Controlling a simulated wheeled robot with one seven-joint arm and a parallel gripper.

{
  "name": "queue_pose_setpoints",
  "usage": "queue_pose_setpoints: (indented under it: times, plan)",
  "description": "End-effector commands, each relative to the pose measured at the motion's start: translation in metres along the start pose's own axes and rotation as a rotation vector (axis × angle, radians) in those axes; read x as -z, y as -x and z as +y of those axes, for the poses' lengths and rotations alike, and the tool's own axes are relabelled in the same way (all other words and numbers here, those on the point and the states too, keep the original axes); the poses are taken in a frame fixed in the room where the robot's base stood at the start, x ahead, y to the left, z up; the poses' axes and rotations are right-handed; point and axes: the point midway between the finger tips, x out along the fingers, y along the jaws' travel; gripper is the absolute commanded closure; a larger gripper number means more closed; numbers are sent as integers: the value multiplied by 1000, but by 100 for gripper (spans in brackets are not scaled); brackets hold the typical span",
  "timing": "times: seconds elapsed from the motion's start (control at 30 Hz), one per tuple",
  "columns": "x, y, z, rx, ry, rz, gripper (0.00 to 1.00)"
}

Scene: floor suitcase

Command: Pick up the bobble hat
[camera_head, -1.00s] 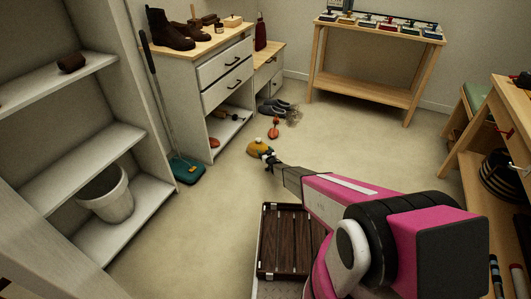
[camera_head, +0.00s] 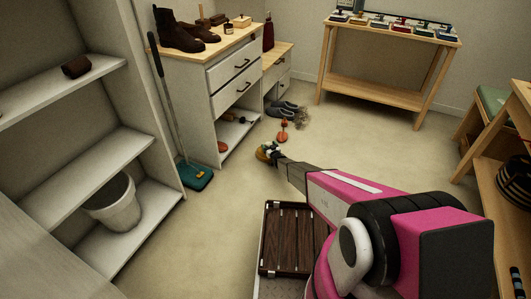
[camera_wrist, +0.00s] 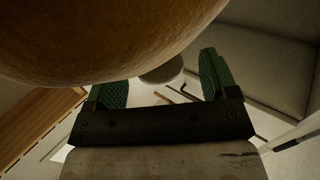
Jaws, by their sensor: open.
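The bobble hat is the yellow-orange rounded thing (camera_head: 262,153) on the floor beyond the suitcase, partly hidden behind my gripper (camera_head: 274,154). In the wrist view a large orange-brown curved surface (camera_wrist: 110,40), which looks like the hat very close up, fills the top left. My gripper also shows in the wrist view (camera_wrist: 164,85), with its two green-padded fingers wide apart. A pale grey rounded thing (camera_wrist: 162,70) shows between the fingers; it may be the bobble. I cannot tell whether the fingers touch the hat.
An orange item (camera_head: 283,131) and grey shoes (camera_head: 284,109) lie beyond. Floor to the right is clear.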

Motion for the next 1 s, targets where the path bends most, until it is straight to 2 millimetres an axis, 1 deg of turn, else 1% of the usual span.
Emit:
queue_pose_setpoints:
  times: [0.2,0.23,0.27,0.3,0.37,0.4,0.43,0.67,0.77,0.87,0.97,1.0]
  plan:
    - [0,0,0,0,0,-1,21]
    - [0,0,0,0,0,-1,27]
    - [0,0,0,0,0,-1,37]
    - [0,0,0,0,0,-1,50]
    - [0,0,0,0,0,-1,70]
    - [0,0,0,0,-1,-1,83]
    - [0,0,0,0,-1,-1,87]
    - [0,0,0,0,-1,0,87]
    - [5,0,0,0,-1,0,87]
    - [18,1,0,1,-1,2,87]
    - [37,2,-1,1,-2,3,87]
    - [46,2,-1,2,-2,3,87]
